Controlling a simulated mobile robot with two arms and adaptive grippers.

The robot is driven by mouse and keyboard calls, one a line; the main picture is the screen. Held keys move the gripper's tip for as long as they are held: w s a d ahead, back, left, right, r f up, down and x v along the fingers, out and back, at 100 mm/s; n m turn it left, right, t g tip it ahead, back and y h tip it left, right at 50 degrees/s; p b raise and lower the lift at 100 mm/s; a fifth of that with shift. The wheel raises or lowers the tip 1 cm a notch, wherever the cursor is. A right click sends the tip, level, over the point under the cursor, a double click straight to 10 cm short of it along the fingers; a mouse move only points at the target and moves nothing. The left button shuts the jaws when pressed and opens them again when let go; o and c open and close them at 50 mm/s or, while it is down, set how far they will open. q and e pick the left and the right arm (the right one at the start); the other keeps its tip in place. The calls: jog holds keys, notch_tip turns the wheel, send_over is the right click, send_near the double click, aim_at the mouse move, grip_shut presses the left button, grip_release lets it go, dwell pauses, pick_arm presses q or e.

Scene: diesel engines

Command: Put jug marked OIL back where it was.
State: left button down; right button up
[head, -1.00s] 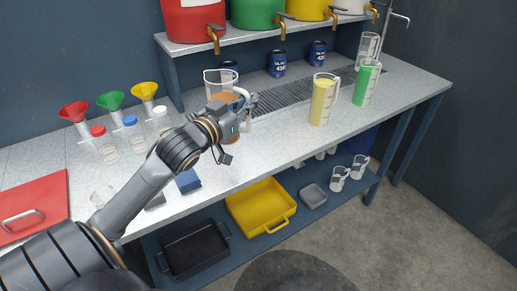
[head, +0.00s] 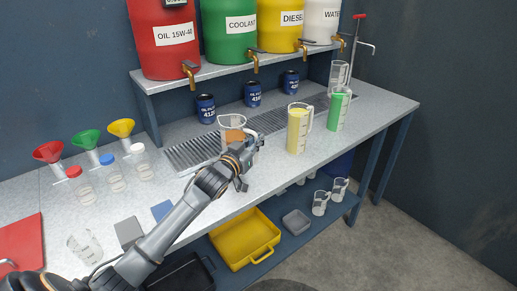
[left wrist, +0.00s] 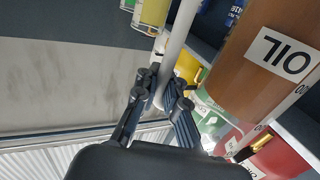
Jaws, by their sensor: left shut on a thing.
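The jug marked OIL (head: 231,136) is clear with amber-brown liquid, in front of the drip grating on the bench. In the left wrist view its brown side and white OIL label (left wrist: 284,55) fill the upper right. My left gripper (head: 250,147) is at the jug's right side. The left wrist view shows its fingers (left wrist: 162,90) shut around the jug's pale handle (left wrist: 180,40). The arm hides the jug's base, so I cannot tell whether it touches the bench. My right gripper is not in view.
A yellow jug (head: 297,130) and a green jug (head: 338,110) stand to the right, with an empty jug (head: 339,74) behind. The drip grating (head: 190,154) has blue cans (head: 205,109) behind it. Bottles (head: 113,174) and funnels (head: 85,139) stand left. Bench is clear between the OIL and yellow jugs.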

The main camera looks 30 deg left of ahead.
pick_arm(q)
jog(key=shift+w+f+p, duration=0.15)
jog(key=shift+f+p, duration=0.05)
jog(key=shift+f, duration=0.7)
jog(key=shift+w+f+p, duration=0.15)
jog(key=shift+f+p, duration=0.05)
jog(key=shift+f, duration=0.7)
jog(key=c, duration=1.9)
grip_release()
jog(key=shift+d+f, duration=0.1)
jog(key=shift+f, duration=0.05)
jog(key=o, duration=0.5)
jog(key=shift+s, duration=0.1)
jog(key=shift+s+b, duration=0.75)
jog(key=shift+s, duration=5.2)
